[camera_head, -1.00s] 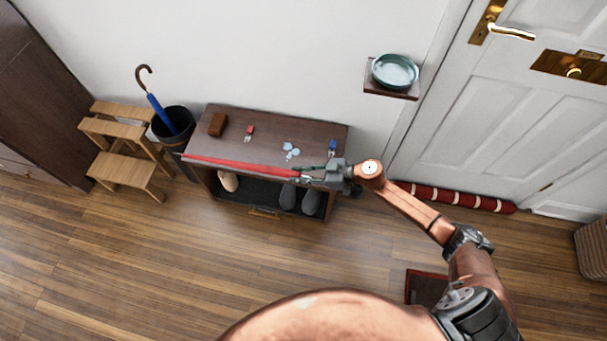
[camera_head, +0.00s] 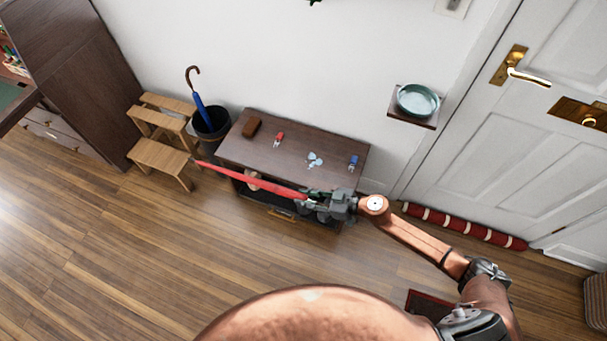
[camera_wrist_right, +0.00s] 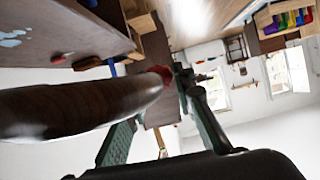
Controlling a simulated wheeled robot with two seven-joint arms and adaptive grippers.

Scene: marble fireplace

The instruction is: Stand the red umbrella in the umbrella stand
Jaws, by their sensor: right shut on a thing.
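My right gripper (camera_head: 322,205) is shut on the red umbrella (camera_head: 255,182) near its right end. The umbrella lies almost level, its thin tip pointing left in front of the bench. In the right wrist view its brown wooden handle (camera_wrist_right: 75,108) fills the left and middle, close to the camera. The umbrella stand (camera_head: 211,129) is a dark bucket at the wall, left of the bench. A blue umbrella (camera_head: 201,109) with a brown hooked handle leans upright in it. The red tip is below and left of the stand, apart from it. My left gripper is not in view.
The dark bench (camera_head: 290,152) carries a brown box, small red and blue items and pale pieces. A wooden step stool (camera_head: 162,155) stands left of the stand. A wall shelf (camera_head: 413,121) holds a bowl. A red striped roll (camera_head: 465,228) lies at the door. Open floor lies in front.

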